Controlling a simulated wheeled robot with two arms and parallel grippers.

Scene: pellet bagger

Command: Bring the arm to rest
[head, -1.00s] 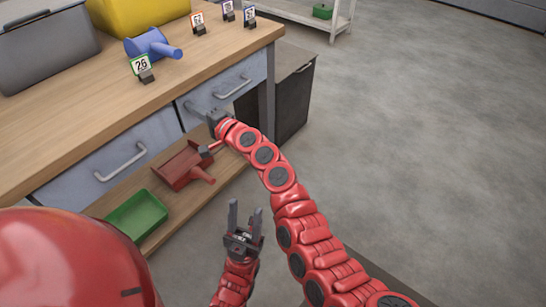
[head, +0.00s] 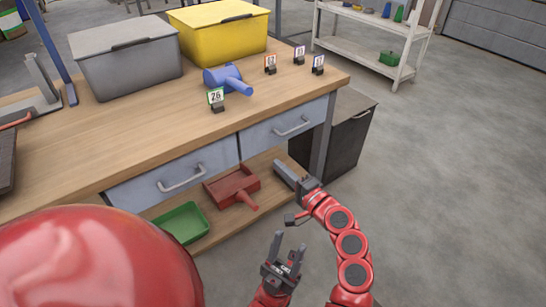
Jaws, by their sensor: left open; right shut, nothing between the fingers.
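My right gripper (head: 284,170) is shut and empty. My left gripper (head: 287,252) is open and empty, fingers pointing up in the picture. It is lower in the picture, apart from the bench. Both drawers look closed, including the left drawer (head: 135,191).
The workbench (head: 150,128) carries a grey bin (head: 130,72), a yellow bin (head: 225,38), a blue scoop (head: 225,79) and several number tags. A red scoop (head: 232,187) and green tray (head: 182,223) sit on its lower shelf. Open floor (head: 460,190) lies right.

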